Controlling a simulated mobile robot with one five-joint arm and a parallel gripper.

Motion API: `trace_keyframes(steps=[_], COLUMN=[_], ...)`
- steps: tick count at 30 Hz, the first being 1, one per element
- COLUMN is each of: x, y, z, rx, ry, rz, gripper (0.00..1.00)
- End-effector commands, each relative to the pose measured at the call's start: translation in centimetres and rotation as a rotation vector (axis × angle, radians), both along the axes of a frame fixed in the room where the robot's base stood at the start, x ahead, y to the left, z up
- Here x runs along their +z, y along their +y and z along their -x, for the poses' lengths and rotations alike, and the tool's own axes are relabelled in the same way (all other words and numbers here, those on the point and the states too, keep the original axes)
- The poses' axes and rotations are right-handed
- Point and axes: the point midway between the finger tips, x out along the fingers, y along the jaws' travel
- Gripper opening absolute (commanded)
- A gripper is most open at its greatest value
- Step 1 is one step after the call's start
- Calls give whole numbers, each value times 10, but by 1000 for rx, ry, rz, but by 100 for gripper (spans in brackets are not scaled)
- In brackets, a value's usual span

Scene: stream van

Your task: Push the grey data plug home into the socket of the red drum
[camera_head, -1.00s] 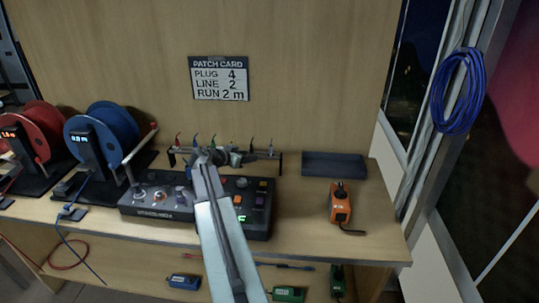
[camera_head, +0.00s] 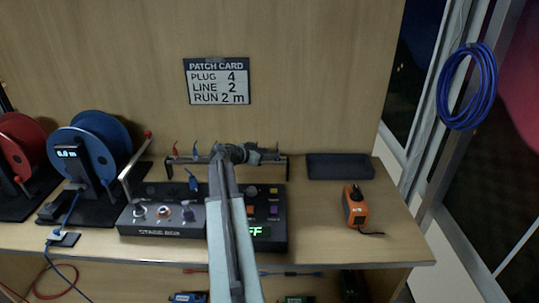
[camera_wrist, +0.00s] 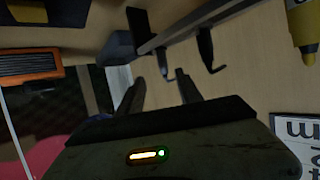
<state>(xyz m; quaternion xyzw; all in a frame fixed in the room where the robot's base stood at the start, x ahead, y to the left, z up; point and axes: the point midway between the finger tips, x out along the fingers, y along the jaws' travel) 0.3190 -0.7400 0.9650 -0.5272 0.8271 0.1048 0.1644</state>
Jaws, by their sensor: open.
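The red drum (camera_head: 18,155) stands at the far left of the bench, cut off by the left edge of the head view. Its socket cannot be made out. I cannot pick out a grey data plug in either view. My gripper (camera_wrist: 160,92) shows in the wrist view with its two dark fingers apart and nothing between them. In the head view my arm reaches up over the stage box to the hook rack, well right of the red drum, and the fingertips cannot be made out there.
The blue drum (camera_head: 92,150) stands between the red drum and the stage box (camera_head: 150,230). A hook rack (camera_head: 185,160) stands behind the box. A dark tray (camera_head: 340,167) and an orange device (camera_head: 356,207) are at right. Bare bench top lies around the device.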

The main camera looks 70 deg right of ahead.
Motion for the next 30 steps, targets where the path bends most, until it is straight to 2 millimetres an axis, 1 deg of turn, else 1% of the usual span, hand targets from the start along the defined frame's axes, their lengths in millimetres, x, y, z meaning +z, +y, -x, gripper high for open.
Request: trace_keyframes(steps=[5,11,19,26,27,29,30], x=[-11,-13,-30,-28,-28,-28,-28], y=[-16,-22,-59,-60,-60,-60,-60], z=[0,1,15,16,16,15,15], rx=[8,13,15,17,17,17,17], ry=[-1,-1,-1,-1,-1,-1,-1], rz=[1,0,0,0,0,0,0], gripper=[42,42,42,42,31,14,3])
